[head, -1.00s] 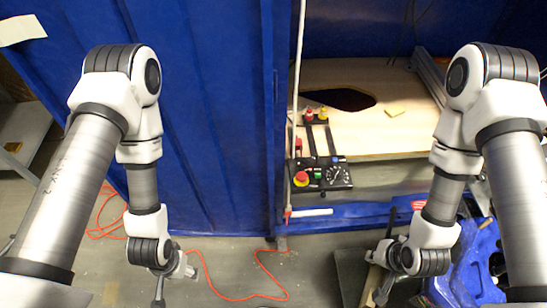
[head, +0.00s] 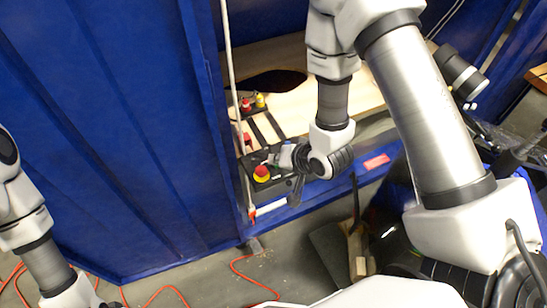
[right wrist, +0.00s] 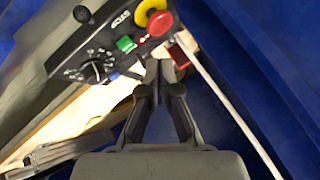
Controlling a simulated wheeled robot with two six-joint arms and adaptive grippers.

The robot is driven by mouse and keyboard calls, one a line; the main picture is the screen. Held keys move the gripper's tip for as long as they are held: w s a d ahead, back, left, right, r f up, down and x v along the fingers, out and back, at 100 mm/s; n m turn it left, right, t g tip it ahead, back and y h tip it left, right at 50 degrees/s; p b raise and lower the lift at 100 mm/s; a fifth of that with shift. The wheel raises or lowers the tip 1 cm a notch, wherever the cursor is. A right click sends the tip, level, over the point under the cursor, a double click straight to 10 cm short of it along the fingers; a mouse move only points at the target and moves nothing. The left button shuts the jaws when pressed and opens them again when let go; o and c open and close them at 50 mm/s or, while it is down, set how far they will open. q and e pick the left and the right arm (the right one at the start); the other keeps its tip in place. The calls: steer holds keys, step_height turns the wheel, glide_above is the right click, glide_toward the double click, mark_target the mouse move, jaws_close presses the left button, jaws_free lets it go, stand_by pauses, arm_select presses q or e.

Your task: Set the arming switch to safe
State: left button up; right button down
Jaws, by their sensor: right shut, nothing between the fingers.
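The black control panel (head: 233,178) stands at the front of the bench, partly hidden by my right wrist. In the right wrist view the panel (right wrist: 75,52) carries a black rotary knob with white marks (right wrist: 95,70), a green control (right wrist: 125,44) and a red mushroom button (right wrist: 158,22) with a yellow collar. I cannot read which control is the arming switch. My right gripper (head: 264,158) is over the panel. In the right wrist view its fingertips (right wrist: 160,68) are together and empty, near the panel edge below the green control. My left gripper is out of view.
A pale upright pole (head: 229,80) stands just left of the panel. A blue wall (head: 110,110) fills the left. Red and yellow buttons (head: 253,102) sit farther back on the wooden bench. An orange cable (head: 245,275) lies on the floor.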

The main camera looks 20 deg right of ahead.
mark_target(256, 160)
steer(key=x, duration=0.7)
steer(key=shift+w+f+p, duration=0.2)
steer(key=shift+f+p, duration=0.1)
steer(key=shift+p, duration=0.05)
steer(key=shift+r, duration=0.1)
steer(key=shift+w+r+g+p, duration=0.1)
steer(key=shift+g+p, duration=0.3)
steer(key=shift+p, duration=0.25)
